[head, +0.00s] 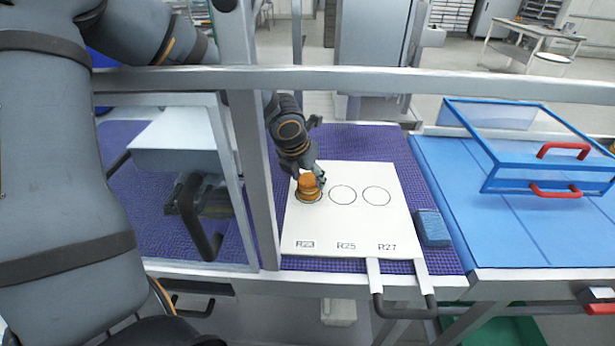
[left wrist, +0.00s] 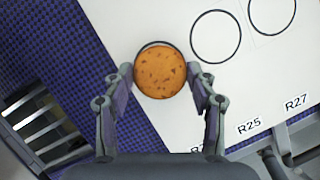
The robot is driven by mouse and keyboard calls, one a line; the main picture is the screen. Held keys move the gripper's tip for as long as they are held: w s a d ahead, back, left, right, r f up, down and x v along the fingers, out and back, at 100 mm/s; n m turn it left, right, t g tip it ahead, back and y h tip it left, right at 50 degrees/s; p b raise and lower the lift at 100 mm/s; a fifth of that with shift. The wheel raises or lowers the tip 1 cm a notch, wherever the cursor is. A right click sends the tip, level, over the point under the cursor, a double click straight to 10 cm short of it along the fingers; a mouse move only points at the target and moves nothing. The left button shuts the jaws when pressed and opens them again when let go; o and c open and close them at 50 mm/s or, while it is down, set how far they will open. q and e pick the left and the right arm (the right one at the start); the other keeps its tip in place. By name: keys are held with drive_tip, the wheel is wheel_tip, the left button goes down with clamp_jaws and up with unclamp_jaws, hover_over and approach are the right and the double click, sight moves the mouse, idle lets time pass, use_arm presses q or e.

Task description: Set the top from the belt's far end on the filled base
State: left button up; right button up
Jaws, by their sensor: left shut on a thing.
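A round orange-brown speckled top (head: 307,182) sits over the left ring of a white board (head: 345,221). It also shows in the left wrist view (left wrist: 160,72). My left gripper (head: 311,178) is shut on it, with one finger on each side in the left wrist view (left wrist: 162,78). Below the top in the head view, layers of a filled base (head: 307,194) show at the ring marked R23. Whether top and base touch is too small to tell. The rings at R25 (head: 342,195) and R27 (head: 377,196) are empty. My right gripper is out of view.
The board lies on a purple belt (head: 436,180). A blue block (head: 433,228) lies right of the board. A metal frame post (head: 250,150) and rail (head: 400,80) cross the view. A blue-framed clear lid (head: 530,150) with red handles stands at right.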

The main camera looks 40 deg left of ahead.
use_arm(q)
drive_tip(key=shift+s+d+f, duration=0.1)
drive_tip(key=shift+f, duration=0.15)
drive_tip(key=o, duration=1.2)
drive_tip(key=shift+r, duration=0.15)
drive_tip(key=shift+w+a+r+p, duration=0.1)
drive_tip(key=shift+w+r+p, duration=0.05)
drive_tip(key=shift+r+p, duration=0.3)
drive_tip(key=shift+w+a+r+p, duration=0.1)
drive_tip(key=shift+r+p, duration=0.2)
drive_tip(key=shift+r, duration=0.1)
wheel_tip(320, 180, up, 3)
drive_tip(key=p, duration=0.2)
drive_tip(key=shift+s+d+p, duration=0.1)
drive_tip(key=shift+s+p, duration=0.05)
drive_tip(key=shift+p, duration=0.2)
wheel_tip(320, 180, up, 2)
drive_tip(key=shift+r+p, duration=0.1)
drive_tip(key=shift+p, duration=1)
